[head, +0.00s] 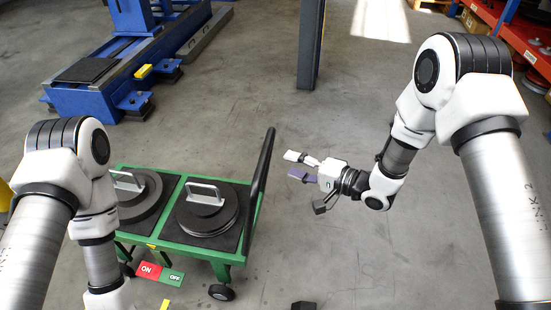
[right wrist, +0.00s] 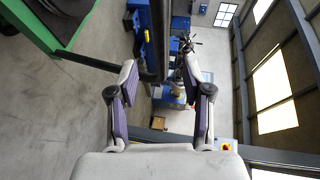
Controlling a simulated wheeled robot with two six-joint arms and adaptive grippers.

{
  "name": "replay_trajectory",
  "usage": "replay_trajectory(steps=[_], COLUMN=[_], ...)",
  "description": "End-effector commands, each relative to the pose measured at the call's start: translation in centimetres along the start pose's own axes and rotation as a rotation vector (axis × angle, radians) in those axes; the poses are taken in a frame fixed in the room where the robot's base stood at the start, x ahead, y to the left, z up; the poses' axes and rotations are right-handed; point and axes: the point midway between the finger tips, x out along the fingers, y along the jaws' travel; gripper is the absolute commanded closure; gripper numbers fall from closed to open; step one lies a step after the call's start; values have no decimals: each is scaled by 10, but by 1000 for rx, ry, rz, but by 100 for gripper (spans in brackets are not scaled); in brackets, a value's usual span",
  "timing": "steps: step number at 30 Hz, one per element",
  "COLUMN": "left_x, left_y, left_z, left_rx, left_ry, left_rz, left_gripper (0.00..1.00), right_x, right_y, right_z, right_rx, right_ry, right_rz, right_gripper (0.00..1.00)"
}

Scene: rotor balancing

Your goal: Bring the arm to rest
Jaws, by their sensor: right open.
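My right arm comes in from the right in the head view and bends toward the middle. Its gripper (head: 297,165) is open and empty, held out in free air to the right of the green cart's handle. In the right wrist view the two fingers of this gripper (right wrist: 160,78) stand apart with nothing between them. My left arm (head: 75,175) stands at the left of the head view, in front of the cart's left part. My left gripper is not in view.
The green cart (head: 229,257) carries dark rotor discs (head: 206,222) with metal handles. Its black push handle (head: 262,160) rises on the right. A red-green ON/OFF panel (head: 160,273) is low in front. A blue machine (head: 120,75) stands behind, with a blue post (head: 310,45). Centre floor is clear.

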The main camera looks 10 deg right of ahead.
Motion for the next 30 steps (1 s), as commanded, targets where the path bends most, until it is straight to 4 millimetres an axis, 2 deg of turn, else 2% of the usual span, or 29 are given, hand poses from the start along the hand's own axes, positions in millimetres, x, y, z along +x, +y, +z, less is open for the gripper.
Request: replay_trajectory(steps=[3,6,20,23,25,26,28,30], left_x=[0,0,0,0,0,0,0,0], left_y=[0,0,0,0,0,0,0,0], left_z=[0,0,0,0,0,0,0,0], left_rx=[0,0,0,0,0,0,0,0], left_ry=[0,0,0,0,0,0,0,0], left_rz=[0,0,0,0,0,0,0,0], left_gripper=[100,100,100,100,100,100,100,100], right_x=[-18,-23,-23,-23,-30,-36,-58,-91], right_y=[0,0,4,30,64,84,135,183], right_z=[-1,0,2,16,39,49,72,96], right_rx=[2,-1,4,40,115,155,176,121], right_ry=[2,0,-2,-21,-20,1,60,91], right_rz=[0,0,5,40,107,159,331,539], right_gripper=[50,50,50,50,50,50,50,50])
